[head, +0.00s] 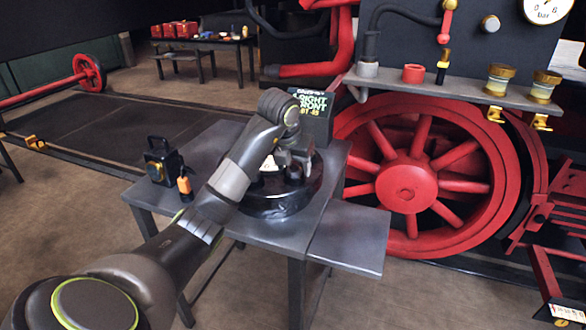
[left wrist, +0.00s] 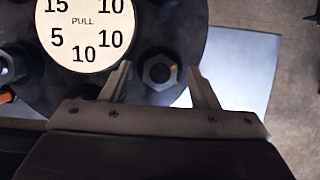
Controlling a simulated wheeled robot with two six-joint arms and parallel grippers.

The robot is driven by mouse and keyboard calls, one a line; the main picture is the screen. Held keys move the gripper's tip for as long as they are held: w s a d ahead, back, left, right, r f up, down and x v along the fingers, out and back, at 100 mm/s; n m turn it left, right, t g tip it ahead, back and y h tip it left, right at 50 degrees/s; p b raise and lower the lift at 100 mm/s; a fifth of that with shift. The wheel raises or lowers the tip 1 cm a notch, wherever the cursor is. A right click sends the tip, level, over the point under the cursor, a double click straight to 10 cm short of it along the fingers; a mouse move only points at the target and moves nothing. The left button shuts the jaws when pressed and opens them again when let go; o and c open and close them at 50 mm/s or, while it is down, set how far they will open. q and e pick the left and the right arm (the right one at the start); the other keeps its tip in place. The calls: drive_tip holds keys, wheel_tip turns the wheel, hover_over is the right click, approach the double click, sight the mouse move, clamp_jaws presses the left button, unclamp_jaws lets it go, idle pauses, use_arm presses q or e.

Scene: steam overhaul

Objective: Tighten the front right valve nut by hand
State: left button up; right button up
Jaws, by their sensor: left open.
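A dark round valve cover (head: 275,205) lies on a grey stand. In the left wrist view it carries a white disc (left wrist: 84,28) with numbers and the word PULL. A hex nut (left wrist: 158,72) on a stud sits near the cover's rim, with a small yellow mark on it. My left gripper (head: 293,158) is over the cover from above. In the left wrist view its open fingers (left wrist: 158,70) stand one on each side of this nut, with visible gaps. I cannot tell how deep the fingertips reach. The right gripper is not in view.
A sign (head: 312,105) reading RIGHT FRONT stands behind the cover. A black lantern (head: 160,160) and an orange-handled tool (head: 184,184) are on the stand's left. The lower side shelf (head: 350,240) is bare. A large red wheel (head: 405,185) is close on the right.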

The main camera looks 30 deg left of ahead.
use_arm(q)
drive_tip(key=c, duration=1)
